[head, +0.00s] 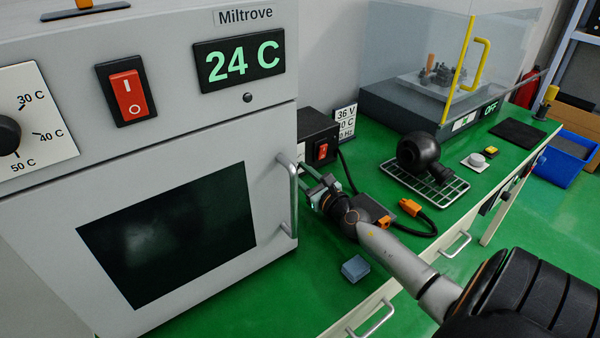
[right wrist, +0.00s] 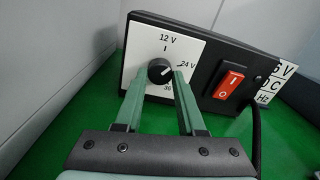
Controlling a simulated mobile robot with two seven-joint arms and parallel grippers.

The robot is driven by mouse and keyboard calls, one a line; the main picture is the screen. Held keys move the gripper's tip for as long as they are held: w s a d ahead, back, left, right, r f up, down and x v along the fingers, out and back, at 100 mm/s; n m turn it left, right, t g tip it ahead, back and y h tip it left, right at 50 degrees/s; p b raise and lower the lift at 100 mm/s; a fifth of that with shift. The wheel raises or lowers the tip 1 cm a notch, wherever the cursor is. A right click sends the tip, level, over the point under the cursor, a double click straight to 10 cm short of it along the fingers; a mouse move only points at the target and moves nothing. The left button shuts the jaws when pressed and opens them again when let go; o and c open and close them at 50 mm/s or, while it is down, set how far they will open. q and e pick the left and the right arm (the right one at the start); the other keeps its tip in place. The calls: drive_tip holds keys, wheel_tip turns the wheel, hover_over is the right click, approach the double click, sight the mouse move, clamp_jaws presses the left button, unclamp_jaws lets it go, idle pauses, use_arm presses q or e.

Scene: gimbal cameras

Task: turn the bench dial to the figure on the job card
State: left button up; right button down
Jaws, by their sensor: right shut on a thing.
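In the right wrist view a black dial knob (right wrist: 160,71) sits on a white scale plate marked 12 V, 24 V and 36, on the front of a black box (right wrist: 213,62). Its white mark points about toward 24 V. My right gripper (right wrist: 158,78) is shut on the knob. In the head view my right gripper (head: 312,182) reaches beside the oven handle, and the knob is hidden. The job card (head: 346,119) stands behind the black box (head: 318,138). It reads 36 V, a partly covered C line and Hz. My left gripper is not in view.
A grey oven (head: 200,135) with a bar handle (head: 288,195) stands close left of my right gripper. It has a 24 C display and its own dial (head: 8,133). A red switch (right wrist: 229,82) is right of the knob. A blue block (head: 355,268) and an orange-ended cable (head: 410,208) lie nearby.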

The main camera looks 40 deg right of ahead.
drive_tip(key=shift+m, duration=0.3)
drive_tip(key=m+p, duration=0.1)
drive_tip(key=m, duration=0.3)
drive_tip(key=shift+r+m, duration=0.1)
drive_tip(key=shift+m, duration=0.3)
drive_tip(key=m+p, duration=0.1)
drive_tip(key=m, duration=0.4)
drive_tip(key=m+p, duration=0.1)
drive_tip(key=m, duration=0.3)
drive_tip(key=shift+r+m+p, duration=0.1)
drive_tip(key=shift+m+p, duration=0.2)
drive_tip(key=shift+p, duration=0.05)
drive_tip(key=shift+m+p, duration=0.3)
drive_tip(key=shift+m, duration=0.6)
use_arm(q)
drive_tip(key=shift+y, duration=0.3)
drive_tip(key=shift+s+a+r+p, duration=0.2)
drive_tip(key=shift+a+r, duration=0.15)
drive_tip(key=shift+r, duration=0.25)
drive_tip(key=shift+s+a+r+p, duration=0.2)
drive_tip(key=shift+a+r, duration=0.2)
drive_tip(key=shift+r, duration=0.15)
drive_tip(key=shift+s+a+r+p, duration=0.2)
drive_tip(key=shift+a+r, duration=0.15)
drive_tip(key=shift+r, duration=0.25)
use_arm(e)
drive_tip(key=shift+m+y, duration=0.4)
drive_tip(key=shift+m, duration=1.3)
drive_tip(key=c, duration=0.5)
unclamp_jaws()
